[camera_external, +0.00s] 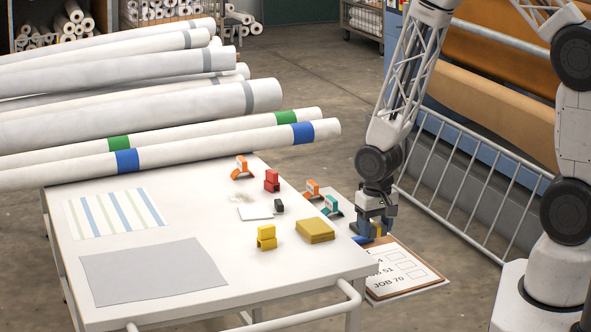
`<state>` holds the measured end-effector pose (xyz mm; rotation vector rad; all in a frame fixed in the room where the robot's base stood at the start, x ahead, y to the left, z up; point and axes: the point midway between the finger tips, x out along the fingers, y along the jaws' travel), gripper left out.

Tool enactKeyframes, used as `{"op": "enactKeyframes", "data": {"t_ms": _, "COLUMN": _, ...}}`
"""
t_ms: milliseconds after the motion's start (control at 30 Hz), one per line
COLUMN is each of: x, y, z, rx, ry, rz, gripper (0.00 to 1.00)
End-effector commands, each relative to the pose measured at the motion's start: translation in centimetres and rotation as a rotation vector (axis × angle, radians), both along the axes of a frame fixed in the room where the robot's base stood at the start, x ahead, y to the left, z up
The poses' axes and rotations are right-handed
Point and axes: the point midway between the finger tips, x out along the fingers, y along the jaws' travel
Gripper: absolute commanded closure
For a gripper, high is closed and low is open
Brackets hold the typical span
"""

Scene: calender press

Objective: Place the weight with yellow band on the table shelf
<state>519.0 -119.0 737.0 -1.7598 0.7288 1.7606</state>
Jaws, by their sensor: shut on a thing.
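My gripper (375,228) points down at the right edge of the white table (205,228), beside a clipboard (405,270). It is shut on a small weight with a yellow band (379,226). Only a yellow patch of it shows between the fingers; the rest is hidden. A blue part shows low at the gripper's left side, and I cannot tell whether it is finger or weight. I cannot tell whether the weight touches a surface. The clipboard lies on a low ledge at the table's right side, which may be the table shelf; no other shelf is clear.
Long rolls (170,148) lie across the back. A metal railing (470,180) stands right of the arm.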

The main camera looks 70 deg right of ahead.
Motion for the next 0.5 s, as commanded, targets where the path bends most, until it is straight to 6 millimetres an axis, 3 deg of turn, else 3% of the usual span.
{"op": "enactKeyframes", "data": {"t_ms": 300, "x": 1.5, "y": -6.0, "z": -2.9, "rx": 0.0, "ry": 0.0, "rz": -0.004, "gripper": 0.89}}
{"op": "enactKeyframes", "data": {"t_ms": 500, "x": 1.9, "y": -8.5, "z": -4.2, "rx": 0.0, "ry": 0.0, "rz": -0.003, "gripper": 0.89}}
